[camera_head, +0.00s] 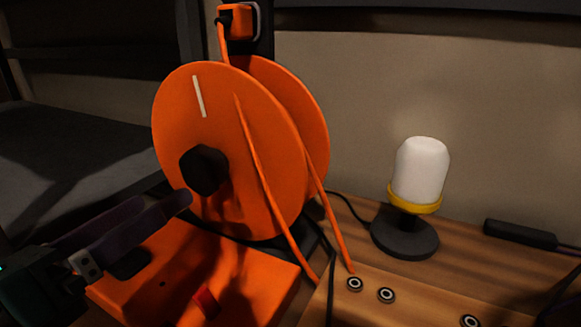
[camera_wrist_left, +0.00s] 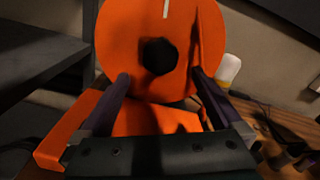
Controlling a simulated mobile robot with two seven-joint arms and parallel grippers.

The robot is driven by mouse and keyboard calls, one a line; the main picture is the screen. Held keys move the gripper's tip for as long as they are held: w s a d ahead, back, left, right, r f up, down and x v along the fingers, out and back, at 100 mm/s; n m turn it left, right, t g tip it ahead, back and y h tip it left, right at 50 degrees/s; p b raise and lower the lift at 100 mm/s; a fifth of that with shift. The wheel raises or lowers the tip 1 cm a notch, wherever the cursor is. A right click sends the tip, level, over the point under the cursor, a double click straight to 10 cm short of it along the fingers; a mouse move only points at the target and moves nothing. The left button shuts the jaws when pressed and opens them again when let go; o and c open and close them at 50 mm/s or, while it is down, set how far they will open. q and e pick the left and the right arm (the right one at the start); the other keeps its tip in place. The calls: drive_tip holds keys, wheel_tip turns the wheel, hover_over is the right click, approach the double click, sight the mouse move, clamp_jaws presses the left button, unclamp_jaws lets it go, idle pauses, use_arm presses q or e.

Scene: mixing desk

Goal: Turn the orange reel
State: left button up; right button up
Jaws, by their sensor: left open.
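The orange reel (camera_head: 225,110) stands upright, with a pale stripe near the top of its front disc and a black knob (camera_head: 204,171) at its centre. It also fills the upper middle of the left wrist view (camera_wrist_left: 120,45), where the knob (camera_wrist_left: 158,56) shows between and slightly beyond the fingertips. My left gripper (camera_head: 160,228) comes in from the lower left, in front of the reel and below left of the knob. Its two dark fingers (camera_wrist_left: 160,76) are spread and hold nothing. I cannot tell whether a fingertip touches the disc. My right gripper is not in view.
An orange base (camera_head: 255,275) with a red switch (camera_head: 205,303) lies under the reel. Orange cable runs down to the wooden desk (camera_head: 350,205). A white lamp (camera_head: 420,170) on a black foot stands to the right. A grey surface (camera_head: 60,160) lies at the left.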

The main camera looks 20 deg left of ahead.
sight(196, 174)
use_arm(q)
drive_tip(key=w, duration=0.5)
drive_tip(key=w+p, duration=0.1)
drive_tip(key=w, duration=0.2)
drive_tip(key=shift+w+d+r, duration=0.1)
drive_tip(key=shift+w+d, duration=0.2)
drive_tip(key=shift+d, duration=0.05)
clamp_jaws()
idle(0.4)
